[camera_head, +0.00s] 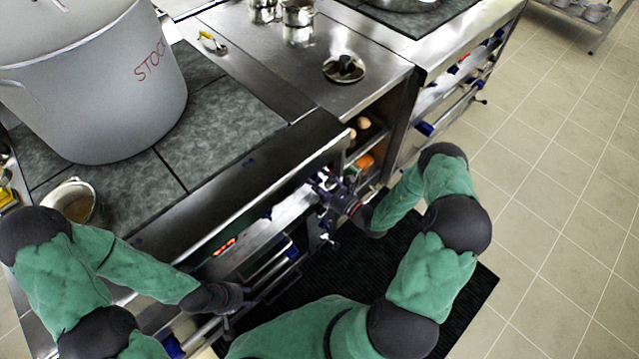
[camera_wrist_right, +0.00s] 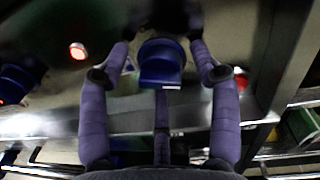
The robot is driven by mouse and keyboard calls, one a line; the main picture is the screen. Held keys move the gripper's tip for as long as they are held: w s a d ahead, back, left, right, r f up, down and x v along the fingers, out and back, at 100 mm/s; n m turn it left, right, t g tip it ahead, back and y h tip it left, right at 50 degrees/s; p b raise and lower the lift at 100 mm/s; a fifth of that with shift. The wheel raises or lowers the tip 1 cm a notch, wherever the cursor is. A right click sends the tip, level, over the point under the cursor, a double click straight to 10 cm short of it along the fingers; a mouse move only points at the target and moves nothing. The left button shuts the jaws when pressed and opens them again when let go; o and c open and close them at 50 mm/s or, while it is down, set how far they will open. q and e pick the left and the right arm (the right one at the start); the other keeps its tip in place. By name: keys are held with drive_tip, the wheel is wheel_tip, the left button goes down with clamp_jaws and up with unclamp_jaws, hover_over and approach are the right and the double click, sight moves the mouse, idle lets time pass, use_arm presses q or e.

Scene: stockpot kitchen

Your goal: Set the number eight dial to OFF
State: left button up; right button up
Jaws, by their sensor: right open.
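A blue dial (camera_wrist_right: 160,64) sits between the fingers of my right gripper (camera_wrist_right: 160,44) in the right wrist view. The fingers are open on either side of it, with gaps showing. A small white mark is at the dial's lower edge; no number is readable. In the head view my right gripper (camera_head: 322,194) is at the right end of the stove's front panel (camera_head: 225,232) and hides the dial there. My left gripper (camera_head: 240,297) is low in front of the stove, lower left; its fingers are too unclear to judge.
Another blue dial (camera_wrist_right: 18,84) and a lit red lamp (camera_wrist_right: 77,50) are left of my gripper in the wrist view. Open shelves with food (camera_head: 364,160) are right of the panel.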

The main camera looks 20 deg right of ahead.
drive_tip(key=c, duration=1.1)
drive_tip(key=shift+r+n, duration=0.1)
drive_tip(key=shift+n, duration=0.2)
